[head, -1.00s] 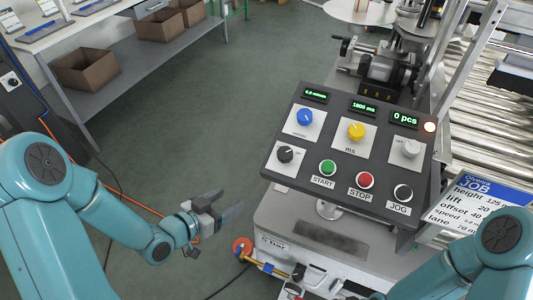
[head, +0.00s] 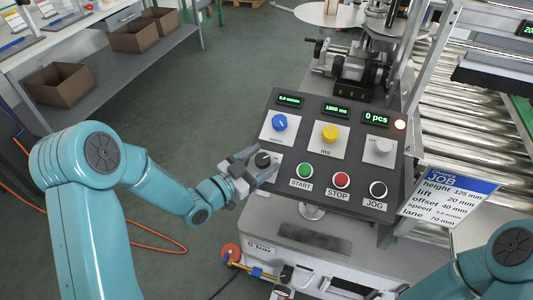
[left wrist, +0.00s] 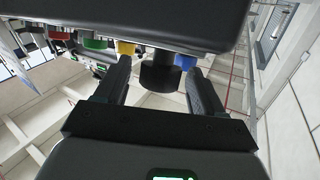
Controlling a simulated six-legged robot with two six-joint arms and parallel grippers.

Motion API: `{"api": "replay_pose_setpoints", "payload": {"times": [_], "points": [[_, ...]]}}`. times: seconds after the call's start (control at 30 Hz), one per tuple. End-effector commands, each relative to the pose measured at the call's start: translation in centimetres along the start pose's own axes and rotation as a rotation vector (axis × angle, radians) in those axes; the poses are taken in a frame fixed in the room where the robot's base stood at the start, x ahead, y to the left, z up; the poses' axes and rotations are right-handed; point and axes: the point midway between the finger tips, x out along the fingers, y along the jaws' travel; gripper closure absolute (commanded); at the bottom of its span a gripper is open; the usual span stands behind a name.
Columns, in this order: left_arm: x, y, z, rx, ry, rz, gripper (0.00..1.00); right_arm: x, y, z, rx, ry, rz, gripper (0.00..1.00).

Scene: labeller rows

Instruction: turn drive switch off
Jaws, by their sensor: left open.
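The black rotary knob (head: 262,159) at the lower left of the dark control panel (head: 398,160) looks like the drive switch. Its label and pointer are too hidden by my gripper to read. My left gripper (head: 256,167) is open, with its fingers on either side of the knob. In the left wrist view the black knob (left wrist: 160,73) sits between the two spread fingers, with gaps visible at both sides. My right gripper is out of view; only part of that arm shows at the lower right.
A blue knob (head: 280,122) sits just above the black knob, a yellow knob (head: 330,133) right of it. Green START (head: 305,170), red STOP (head: 342,180) and black JOG (head: 378,189) buttons line the lower edge. A job sign (head: 448,196) stands at the right.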

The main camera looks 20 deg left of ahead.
Motion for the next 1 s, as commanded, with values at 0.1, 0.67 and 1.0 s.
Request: {"api": "replay_pose_setpoints", "payload": {"times": [0.1,0.67,1.0], "points": [[1.3,0.1,-0.1,-0.001,0.001,0.002,0.31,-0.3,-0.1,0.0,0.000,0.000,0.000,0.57],[1.9,0.2,0.0,-0.001,0.001,0.004,0.83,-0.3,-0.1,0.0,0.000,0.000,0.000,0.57],[1.9,0.3,0.4,-0.016,0.001,-0.043,0.82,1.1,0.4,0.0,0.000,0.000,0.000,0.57]]}}
